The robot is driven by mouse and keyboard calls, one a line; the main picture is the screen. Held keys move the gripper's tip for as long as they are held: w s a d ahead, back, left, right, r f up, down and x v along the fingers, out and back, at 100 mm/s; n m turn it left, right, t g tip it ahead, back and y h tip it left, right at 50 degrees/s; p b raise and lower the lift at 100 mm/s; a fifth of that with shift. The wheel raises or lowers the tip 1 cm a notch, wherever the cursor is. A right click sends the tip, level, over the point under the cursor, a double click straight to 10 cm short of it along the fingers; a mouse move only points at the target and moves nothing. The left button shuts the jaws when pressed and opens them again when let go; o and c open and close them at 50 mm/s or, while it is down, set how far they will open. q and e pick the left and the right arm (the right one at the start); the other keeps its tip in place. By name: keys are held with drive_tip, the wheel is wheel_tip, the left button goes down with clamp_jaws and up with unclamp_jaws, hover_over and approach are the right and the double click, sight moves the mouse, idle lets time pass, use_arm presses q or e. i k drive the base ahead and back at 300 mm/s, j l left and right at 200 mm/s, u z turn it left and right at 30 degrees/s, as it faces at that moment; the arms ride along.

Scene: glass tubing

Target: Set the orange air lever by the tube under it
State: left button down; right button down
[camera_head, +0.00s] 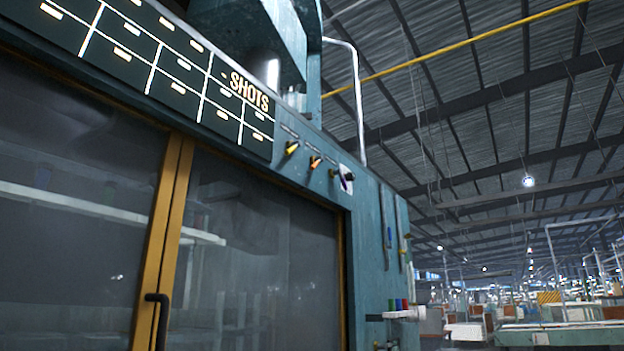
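The orange air lever (315,161) is small and sits on the teal front panel above the cabinet window, right of the middle of the view. It is tilted, and its exact setting is too small to tell. A yellow lever (292,147) is to its left. A dark knob (333,173) is to its right. No tube can be clearly made out directly under the orange lever. Neither of my grippers is in view.
A dark board marked SHOTS (250,90) hangs left of the levers. A white piece with a dark mark (346,180) is at the panel's right end. Glass doors with an orange-brown frame (165,240) fill the left. A small side shelf (405,314) holds coloured items.

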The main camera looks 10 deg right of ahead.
sight(318, 159)
drive_tip(key=i+l+u, duration=0.1)
drive_tip(key=i+l, duration=0.35)
drive_tip(key=i+l+u, duration=0.15)
drive_tip(key=i+l, duration=0.25)
drive_tip(key=l, duration=0.3)
